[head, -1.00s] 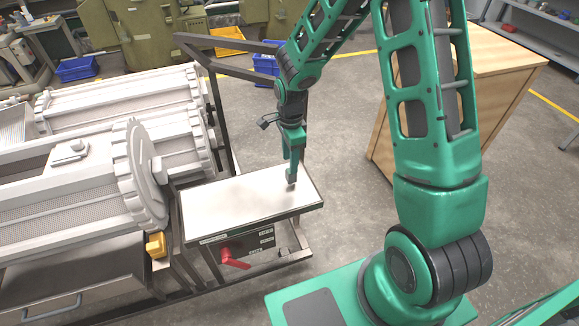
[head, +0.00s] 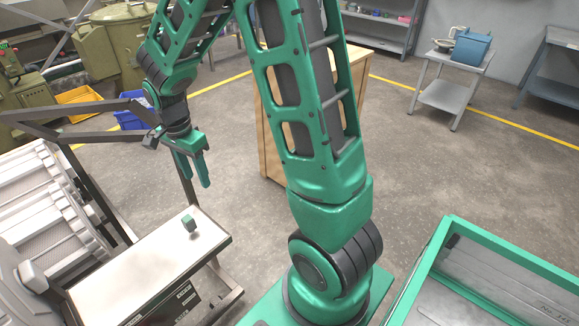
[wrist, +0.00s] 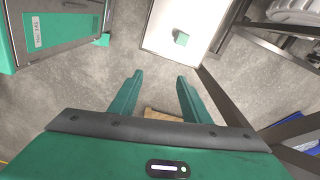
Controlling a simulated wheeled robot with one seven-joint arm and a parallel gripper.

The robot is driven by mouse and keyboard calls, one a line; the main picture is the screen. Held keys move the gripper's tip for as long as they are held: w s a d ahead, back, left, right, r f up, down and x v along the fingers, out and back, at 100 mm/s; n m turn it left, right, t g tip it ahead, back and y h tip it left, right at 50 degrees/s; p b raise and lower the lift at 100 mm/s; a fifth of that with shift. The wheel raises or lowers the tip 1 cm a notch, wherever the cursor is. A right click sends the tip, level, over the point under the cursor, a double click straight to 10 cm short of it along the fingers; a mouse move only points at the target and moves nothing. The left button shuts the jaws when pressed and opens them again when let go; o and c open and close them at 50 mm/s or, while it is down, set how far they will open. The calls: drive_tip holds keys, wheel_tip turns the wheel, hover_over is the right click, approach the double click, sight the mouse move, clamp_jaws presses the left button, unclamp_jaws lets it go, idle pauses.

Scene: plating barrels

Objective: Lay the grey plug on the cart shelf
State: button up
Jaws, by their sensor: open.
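The grey plug (head: 189,223) is a small grey-green block. It rests on the pale top (head: 135,262) of a low stand with a dark, labelled front, near the far right corner. The plug also shows in the wrist view (wrist: 181,38) on the same pale top (wrist: 160,35). My gripper (head: 195,182) is open and empty, above and apart from the plug, beyond the stand's far edge. Its two fingers (wrist: 159,76) show with bare floor between them. I cannot tell whether this pale top is the cart shelf.
White ribbed barrels (head: 45,200) lie left of the stand, with a dark metal frame (head: 70,135) behind. A green-rimmed tray (head: 490,252) is at the lower right. A wooden cabinet (head: 268,130) stands behind my arm. A grey two-level table (head: 445,97) stands farther back. The floor between is clear.

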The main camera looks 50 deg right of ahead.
drive_tip(key=s+d+r+n, duration=0.4)
drive_tip(key=s+d+r, duration=0.45)
drive_tip(key=s, duration=0.35)
drive_tip(key=s+d+r+n, duration=0.2)
drive_tip(key=s+n, duration=0.3)
drive_tip(key=s, duration=1)
drive_tip(key=shift+s+d+r+y, duration=0.2)
drive_tip(key=shift+s+d+y, duration=0.1)
drive_tip(key=shift+d+y, duration=0.15)
